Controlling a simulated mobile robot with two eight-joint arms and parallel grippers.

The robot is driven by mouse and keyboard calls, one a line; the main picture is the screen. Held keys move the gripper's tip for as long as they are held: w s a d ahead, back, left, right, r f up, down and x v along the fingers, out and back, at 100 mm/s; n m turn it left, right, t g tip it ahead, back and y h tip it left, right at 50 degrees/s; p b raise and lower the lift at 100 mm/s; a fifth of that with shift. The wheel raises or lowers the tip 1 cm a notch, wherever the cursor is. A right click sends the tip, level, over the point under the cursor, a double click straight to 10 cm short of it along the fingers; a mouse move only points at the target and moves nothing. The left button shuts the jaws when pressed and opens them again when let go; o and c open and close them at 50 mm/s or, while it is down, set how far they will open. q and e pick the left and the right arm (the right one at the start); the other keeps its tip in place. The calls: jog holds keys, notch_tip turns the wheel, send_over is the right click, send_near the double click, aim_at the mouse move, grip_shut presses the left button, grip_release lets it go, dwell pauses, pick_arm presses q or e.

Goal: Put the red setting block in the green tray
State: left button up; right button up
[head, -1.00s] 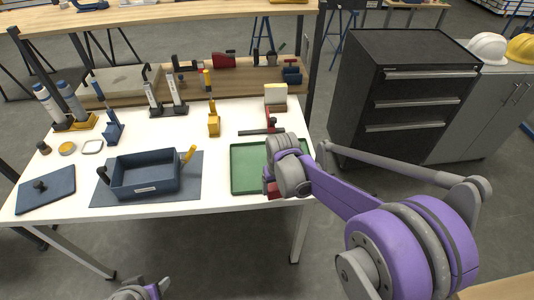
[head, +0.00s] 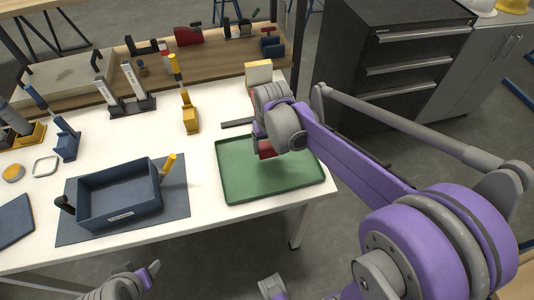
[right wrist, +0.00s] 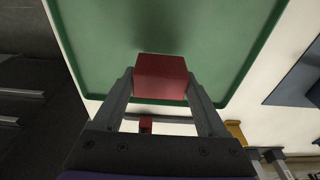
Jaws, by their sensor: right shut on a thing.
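The red setting block (head: 266,149) is between the fingers of my right gripper (head: 264,143), over the far part of the green tray (head: 228,192). In the right wrist view the red block (right wrist: 161,77) sits between the two fingertips, with the tray's green floor (right wrist: 100,40) behind it. The block appears held above the floor; the exact gap is unclear. The tray lies flat near the table's front right corner and is otherwise empty. My left gripper (head: 150,274) is low at the bottom left, away from the table; its opening is unclear.
A blue bin (head: 120,196) with a yellow-handled tool stands on a grey mat (head: 178,200) left of the tray. A black drawer cabinet (head: 385,70) stands right.

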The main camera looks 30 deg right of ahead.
aim_at(268, 153)
jog(key=shift+w+f, duration=0.1)
jog(key=shift+f, duration=2.1)
jog(key=shift+f+b, duration=0.1)
jog(key=shift+b, duration=0.2)
jog(key=o, duration=1.1)
jog(key=shift+f, duration=0.15)
jog(key=o, duration=0.4)
jog(key=shift+r, duration=0.2)
jog(key=shift+r, duration=0.35)
jog(key=r, duration=0.3)
jog(key=s+r+p, duration=0.1)
jog(key=r, duration=0.7)
jog(key=shift+s+a+p, duration=0.25)
jog(key=shift+s+p, duration=0.05)
jog(key=shift+s, duration=0.1)
jog(key=s+a+f+n+t, duration=0.1)
jog(key=s+a+f, duration=0.1)
jog(key=s, duration=0.3)
jog(key=s+a+f+n+t, duration=0.1)
jog(key=s+a+f, duration=0.1)
jog(key=s+f, duration=0.1)
jog(key=s+a+f+t, duration=0.1)
jog(key=s+a+f, duration=0.1)
jog(key=s, duration=0.4)
jog(key=shift+s+a+f+n, duration=0.2)
jog(key=shift+s+n, duration=0.1)
jog(key=shift+n, duration=0.1)
